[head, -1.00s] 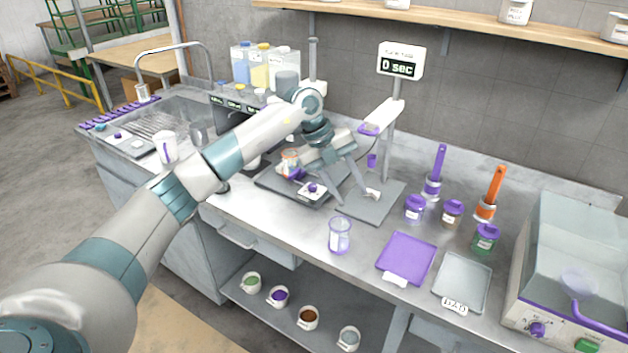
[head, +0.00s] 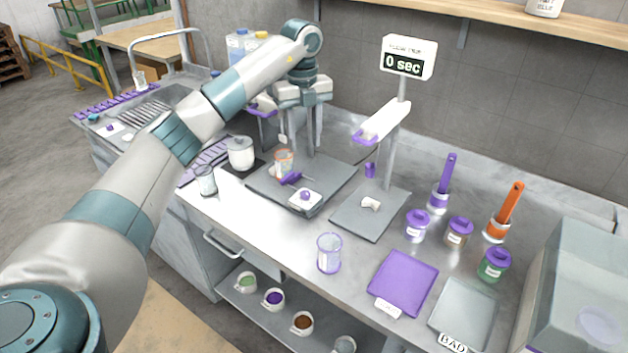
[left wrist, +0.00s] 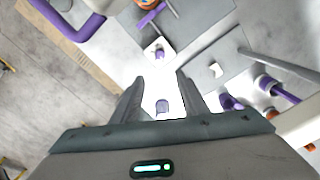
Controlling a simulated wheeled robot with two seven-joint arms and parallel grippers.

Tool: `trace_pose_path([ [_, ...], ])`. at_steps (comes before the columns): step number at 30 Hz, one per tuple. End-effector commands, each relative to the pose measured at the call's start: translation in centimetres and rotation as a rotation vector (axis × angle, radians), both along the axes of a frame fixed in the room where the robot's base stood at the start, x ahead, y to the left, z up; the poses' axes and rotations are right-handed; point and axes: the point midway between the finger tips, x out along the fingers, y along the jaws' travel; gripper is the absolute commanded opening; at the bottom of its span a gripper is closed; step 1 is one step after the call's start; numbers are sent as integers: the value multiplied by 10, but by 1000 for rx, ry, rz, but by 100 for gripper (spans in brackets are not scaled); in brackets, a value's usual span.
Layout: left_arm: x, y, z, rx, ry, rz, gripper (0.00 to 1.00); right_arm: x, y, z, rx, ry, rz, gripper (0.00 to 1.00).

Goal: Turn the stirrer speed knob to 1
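The stirrer (head: 335,178) is a flat grey plate on the bench. At its front corner is a white control panel (head: 303,206) with a purple knob (head: 305,195). The dial marks are too small to read. The knob also shows in the left wrist view (left wrist: 159,54), above and beyond the fingertips. My left gripper (head: 300,145) is over the rear of the stirrer, behind the knob and apart from it. Its fingers (left wrist: 160,85) are spread. My right gripper is out of view.
A beaker (head: 284,160) and a purple-handled tool (head: 291,178) are on the stirrer. A grey plate with a white piece (head: 370,204) lies to its right, below a timer (head: 408,58) on a post. A purple-tinted beaker (head: 329,253) stands in front.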

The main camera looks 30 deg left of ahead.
Motion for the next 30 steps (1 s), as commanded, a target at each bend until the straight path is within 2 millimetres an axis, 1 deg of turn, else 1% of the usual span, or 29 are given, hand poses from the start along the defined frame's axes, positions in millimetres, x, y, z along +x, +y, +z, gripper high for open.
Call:
trace_pose_path([
  [7, -1, 3, 2, 7, 4, 7, 40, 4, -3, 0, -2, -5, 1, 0],
  [15, -1, 2, 1, 6, 3, 6, 40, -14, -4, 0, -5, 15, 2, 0],
  [19, -1, 2, -3, 5, 4, 6, 40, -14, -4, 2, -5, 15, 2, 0],
  [23, -1, 2, -12, 5, 6, 6, 40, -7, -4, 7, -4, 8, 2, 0],
  [26, -1, 2, -23, 5, 6, 6, 40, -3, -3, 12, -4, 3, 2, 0],
  [30, -2, 2, -45, 5, 9, 6, 40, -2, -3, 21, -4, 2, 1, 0],
])
